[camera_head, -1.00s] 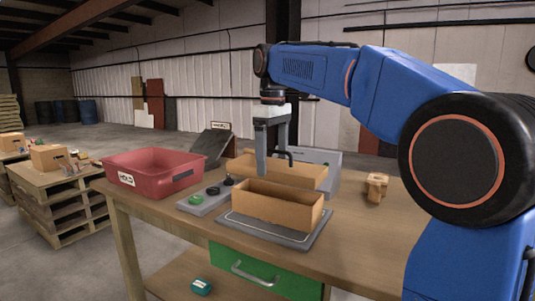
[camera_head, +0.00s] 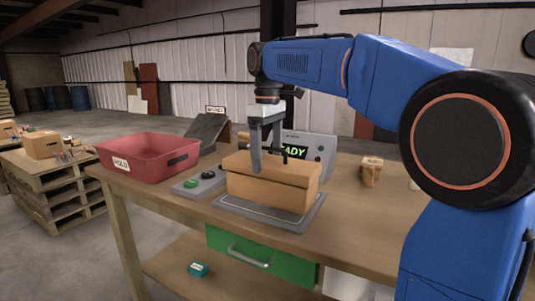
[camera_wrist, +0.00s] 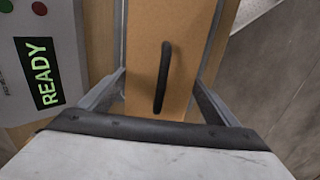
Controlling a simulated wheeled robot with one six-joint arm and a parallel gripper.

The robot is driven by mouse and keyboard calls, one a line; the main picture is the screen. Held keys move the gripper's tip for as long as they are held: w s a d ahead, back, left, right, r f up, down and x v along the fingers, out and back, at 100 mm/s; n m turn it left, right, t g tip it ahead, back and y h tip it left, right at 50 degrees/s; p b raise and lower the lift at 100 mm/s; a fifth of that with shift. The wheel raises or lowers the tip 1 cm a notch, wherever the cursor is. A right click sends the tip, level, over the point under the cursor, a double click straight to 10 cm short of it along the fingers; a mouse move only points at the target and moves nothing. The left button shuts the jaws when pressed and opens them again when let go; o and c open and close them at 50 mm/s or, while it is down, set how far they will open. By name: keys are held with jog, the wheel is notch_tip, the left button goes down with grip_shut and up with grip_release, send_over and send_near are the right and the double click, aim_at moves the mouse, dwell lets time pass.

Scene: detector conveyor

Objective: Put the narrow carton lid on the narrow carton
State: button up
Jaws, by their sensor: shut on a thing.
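The narrow carton (camera_head: 278,196) is a brown cardboard box standing on a grey outlined plate (camera_head: 300,221) on the bench. The narrow carton lid (camera_head: 297,174) covers its top, roughly in line with its edges; I cannot tell whether any gap is left under it. My gripper (camera_head: 268,163) points down over the lid, shut across its width, with one finger against the near side. In the wrist view the lid (camera_wrist: 145,60) runs lengthwise between the two fingers, with a dark curved bar (camera_wrist: 163,78) over it. The carton's inside is hidden.
A red bin (camera_head: 148,157) stands left on the wooden bench. A grey box with green and black buttons (camera_head: 198,182) sits beside the carton. Behind is a console with a green READY screen (camera_head: 293,150). A small brown item (camera_head: 371,170) lies right, with clear bench between.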

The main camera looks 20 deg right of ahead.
jog(key=shift+f, duration=1.5)
dwell(1.7)
jog(key=o, duration=1)
